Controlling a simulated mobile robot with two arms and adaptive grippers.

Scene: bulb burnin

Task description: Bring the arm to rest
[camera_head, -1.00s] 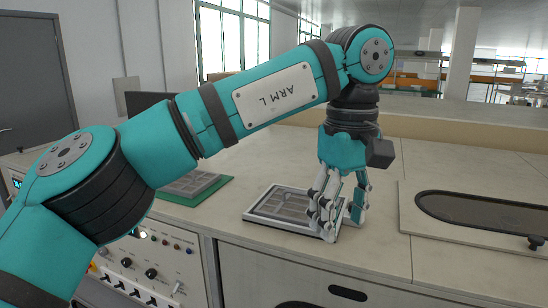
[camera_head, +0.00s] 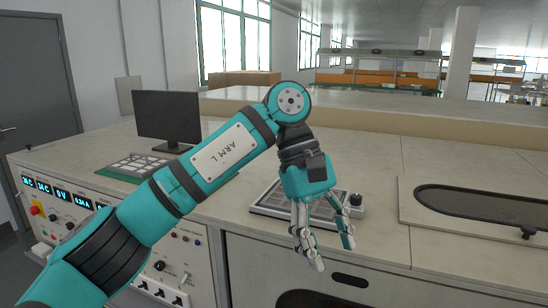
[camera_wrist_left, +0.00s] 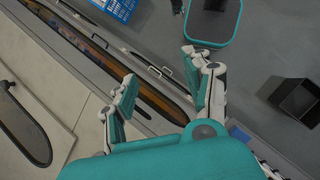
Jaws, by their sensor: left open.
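My left arm, marked ARM L, reaches in from the left of the head view. Its gripper (camera_head: 322,250) points down in front of a grey tray (camera_head: 270,210) near the counter's front edge, and partly hides it. The fingers are spread and nothing shows between them. In the left wrist view, the gripper (camera_wrist_left: 160,88) is open and empty, with the floor and the counter's front below it. My right gripper is not in view.
A panel with a dark oval window (camera_head: 480,212) and a knob is on the right. A control panel with displays and switches faces the front left. A black bin (camera_wrist_left: 297,99) stands on the floor.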

